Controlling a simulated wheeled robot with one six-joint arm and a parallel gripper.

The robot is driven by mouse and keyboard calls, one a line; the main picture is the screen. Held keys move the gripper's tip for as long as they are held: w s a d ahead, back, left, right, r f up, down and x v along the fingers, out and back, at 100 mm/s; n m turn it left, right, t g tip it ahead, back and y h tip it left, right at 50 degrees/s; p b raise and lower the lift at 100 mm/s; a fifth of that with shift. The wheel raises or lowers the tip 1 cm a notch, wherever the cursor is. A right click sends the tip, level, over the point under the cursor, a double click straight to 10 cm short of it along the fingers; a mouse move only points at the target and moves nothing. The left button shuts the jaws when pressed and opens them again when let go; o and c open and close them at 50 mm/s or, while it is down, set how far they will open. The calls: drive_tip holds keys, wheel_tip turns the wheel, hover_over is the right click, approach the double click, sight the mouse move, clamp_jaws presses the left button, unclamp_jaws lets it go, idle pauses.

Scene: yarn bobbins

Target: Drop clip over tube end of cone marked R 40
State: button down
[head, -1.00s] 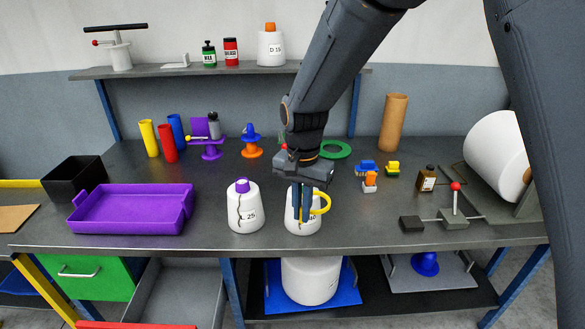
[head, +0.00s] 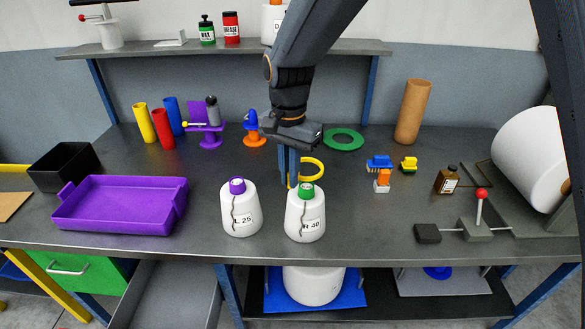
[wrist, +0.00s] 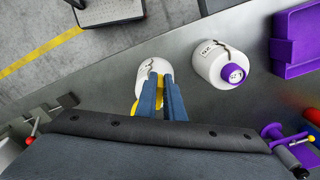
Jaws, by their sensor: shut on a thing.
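The cone marked R 40 (head: 305,222) stands upright at the bench front, with a green tube end (head: 306,191) and a dark yarn tail. My gripper (head: 290,182) points down, shut on the yellow clip (head: 314,177). In the head view the clip's ring shows right of the fingers, just above and behind the tube end, apart from the cone's label. In the wrist view the fingers (wrist: 160,80) overlap the white cone (wrist: 146,74) and hide its tube end; a bit of yellow clip (wrist: 131,106) shows beside them. I cannot tell the clip's height over the tube.
A second cone marked 25 (head: 240,214), with a purple tube end, stands close to the left. A purple tray (head: 120,222) lies farther left. A red-knobbed lever device (head: 476,229) is at the right.

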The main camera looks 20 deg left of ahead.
drive_tip(key=shift+w+d, duration=0.1)
drive_tip(key=shift+d, duration=0.05)
drive_tip(key=shift+r+p, duration=0.1)
drive_tip(key=shift+p, duration=0.35)
drive_tip(key=shift+f+b, duration=0.5)
drive_tip(key=shift+f, duration=1.2)
drive_tip(key=shift+s, duration=0.2)
